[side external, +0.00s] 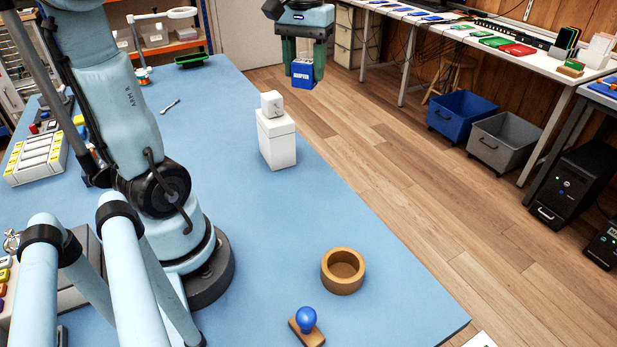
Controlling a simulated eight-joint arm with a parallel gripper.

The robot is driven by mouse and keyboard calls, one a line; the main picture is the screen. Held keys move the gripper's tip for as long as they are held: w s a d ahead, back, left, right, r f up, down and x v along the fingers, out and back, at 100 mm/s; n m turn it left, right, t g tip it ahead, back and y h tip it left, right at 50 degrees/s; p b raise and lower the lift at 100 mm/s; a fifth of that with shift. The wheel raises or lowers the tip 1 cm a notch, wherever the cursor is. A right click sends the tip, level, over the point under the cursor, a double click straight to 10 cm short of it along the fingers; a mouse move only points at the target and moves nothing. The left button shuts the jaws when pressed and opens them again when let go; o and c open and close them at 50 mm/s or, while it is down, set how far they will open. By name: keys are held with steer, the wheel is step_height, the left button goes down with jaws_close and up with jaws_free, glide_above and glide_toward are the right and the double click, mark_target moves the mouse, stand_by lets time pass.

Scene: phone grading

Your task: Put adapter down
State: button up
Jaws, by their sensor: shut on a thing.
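My gripper (303,66) hangs at the top centre of the side external view, fingers pointing down. Its dark green fingers are shut on a small blue block (302,75) with white lettering too small to read surely. The block is held in the air, above and to the right of a white cube (272,104), with a visible gap. The white cube, which looks like a plug adapter, sits on top of an upright white box (277,142) on the blue table mat (240,200). I cannot tell from the lettering whether the held block is the adapter.
A round wooden bowl (343,271) and a blue-knobbed stamp (306,325) stand near the front of the mat. A white rack (36,158) is at the left. The mat between the white box and the bowl is clear. Wooden floor (400,170) lies beyond the right edge.

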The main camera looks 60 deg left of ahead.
steer(key=s+a+f+n, duration=0.1)
steer(key=a+f+n, duration=0.15)
steer(key=a, duration=0.65)
steer(key=a+f+n, duration=0.1)
steer(key=a+n, duration=0.3)
steer(key=a, duration=0.4)
steer(key=s+a+f+n, duration=0.1)
steer(key=a+f+n, duration=0.15)
steer(key=a, duration=0.65)
steer(key=shift+n, duration=0.4)
step_height(320, 180, down, 15)
steer(key=shift+w+f, duration=0.1)
steer(key=shift+f, duration=0.05)
steer(key=o, duration=1)
steer(key=shift+f, duration=0.15)
